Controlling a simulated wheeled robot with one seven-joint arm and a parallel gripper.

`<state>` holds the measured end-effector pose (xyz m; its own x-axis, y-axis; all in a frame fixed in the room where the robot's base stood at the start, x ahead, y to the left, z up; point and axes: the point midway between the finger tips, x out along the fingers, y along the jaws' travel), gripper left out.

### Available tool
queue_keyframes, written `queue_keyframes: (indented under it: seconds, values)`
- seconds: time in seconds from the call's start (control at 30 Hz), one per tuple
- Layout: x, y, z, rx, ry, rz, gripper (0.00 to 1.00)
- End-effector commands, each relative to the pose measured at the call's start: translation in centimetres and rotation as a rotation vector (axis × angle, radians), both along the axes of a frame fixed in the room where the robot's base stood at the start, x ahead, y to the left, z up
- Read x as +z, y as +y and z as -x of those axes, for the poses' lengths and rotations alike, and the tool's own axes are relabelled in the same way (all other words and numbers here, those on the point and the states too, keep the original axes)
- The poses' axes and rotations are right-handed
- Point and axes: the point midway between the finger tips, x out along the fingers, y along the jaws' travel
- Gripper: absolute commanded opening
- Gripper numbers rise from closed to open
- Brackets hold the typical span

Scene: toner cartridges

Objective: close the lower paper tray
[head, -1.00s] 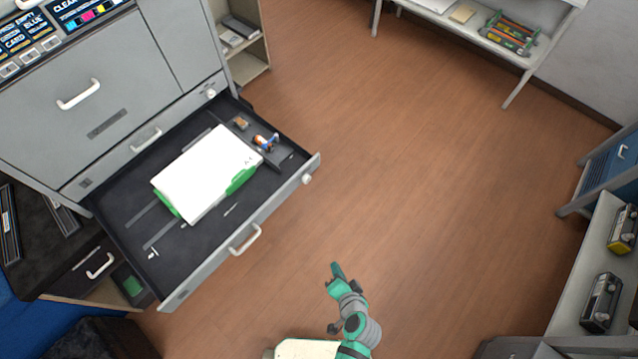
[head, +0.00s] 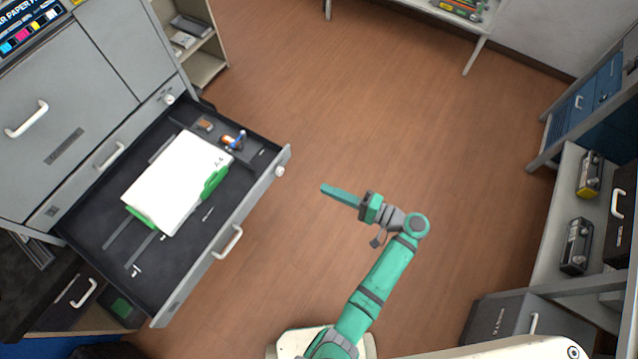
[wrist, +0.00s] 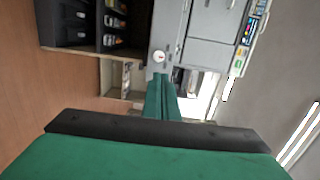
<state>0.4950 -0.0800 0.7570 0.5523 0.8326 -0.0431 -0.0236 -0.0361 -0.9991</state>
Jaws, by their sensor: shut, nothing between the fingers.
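The lower paper tray (head: 190,277) is pulled well out of the grey printer (head: 55,135) at the left of the head view. Its front panel carries a white handle (head: 228,242) and a round white knob (head: 280,171). A white paper stack (head: 178,180) with green guides lies in it. My gripper (head: 324,188) is shut and empty, to the right of the tray front and apart from it, its fingers pointing left toward the tray. In the wrist view the shut fingers (wrist: 163,95) point at the printer, which appears turned sideways.
Small items, one of them blue and orange (head: 234,140), lie in the tray's far corner. Open brown floor (head: 400,120) lies beyond my gripper. Shelves with dark cartridges (head: 576,245) stand at the right. A small shelf unit (head: 205,70) stands beside the printer.

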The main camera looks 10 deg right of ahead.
Motion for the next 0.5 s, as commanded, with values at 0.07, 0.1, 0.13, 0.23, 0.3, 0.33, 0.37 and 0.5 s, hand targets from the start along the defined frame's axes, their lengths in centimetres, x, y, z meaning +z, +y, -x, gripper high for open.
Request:
queue_keyframes:
  seconds: [0.07, 0.1, 0.13, 0.23, 0.3, 0.33, 0.37, 0.5]
  values:
    - [-0.1, 1.2, -0.6, 0.004, 0.001, 0.001, 0.0]
    - [-0.1, 1.8, -1.0, 0.004, 0.001, 0.001, 0.0]
    - [-0.2, 2.2, -1.3, 0.004, 0.001, 0.001, 0.0]
    - [-0.2, 3.8, -2.3, 0.004, 0.001, 0.002, 0.0]
    - [-0.3, 4.9, -3.1, 0.003, 0.002, 0.001, 0.0]
    - [-0.3, 5.4, -3.4, 0.004, 0.002, 0.001, 0.0]
    - [-0.4, 5.9, -3.7, 0.003, 0.001, 0.002, 0.0]
    - [-0.5, 7.9, -5.1, 0.002, 0.001, 0.002, 0.0]
